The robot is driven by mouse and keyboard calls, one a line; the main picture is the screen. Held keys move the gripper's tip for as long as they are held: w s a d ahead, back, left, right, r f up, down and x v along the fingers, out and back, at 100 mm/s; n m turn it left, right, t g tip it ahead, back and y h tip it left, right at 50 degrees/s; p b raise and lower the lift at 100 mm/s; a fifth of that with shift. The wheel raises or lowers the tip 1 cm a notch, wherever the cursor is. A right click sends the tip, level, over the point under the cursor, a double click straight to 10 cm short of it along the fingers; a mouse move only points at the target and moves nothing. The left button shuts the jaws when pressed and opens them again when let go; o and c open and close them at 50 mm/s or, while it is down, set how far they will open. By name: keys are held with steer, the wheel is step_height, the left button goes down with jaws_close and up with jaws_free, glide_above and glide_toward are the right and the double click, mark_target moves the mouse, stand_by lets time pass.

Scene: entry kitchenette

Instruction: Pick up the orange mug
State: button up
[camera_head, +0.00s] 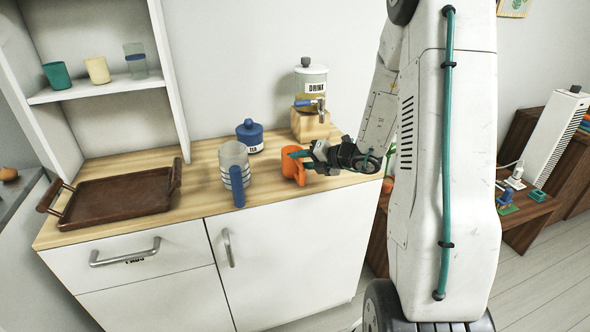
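The orange mug (290,164) stands upright on the wooden counter, to the right of the striped glass pitcher. My gripper (301,155) reaches in from the right at the mug's right side, with its teal fingertips at the mug's upper part. One finger overlaps the mug in the view. The gripper hides part of the mug's right side, and I cannot tell whether the fingers are shut on it.
A glass pitcher (233,157) with a blue handle stands close left of the mug. A blue tea jar (250,134) and a drink dispenser (311,84) on a wooden block stand behind. A brown tray (118,195) lies at the left. Bare counter (200,190) lies between tray and pitcher.

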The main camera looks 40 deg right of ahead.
jaws_close()
steer(key=shift+r, duration=0.15)
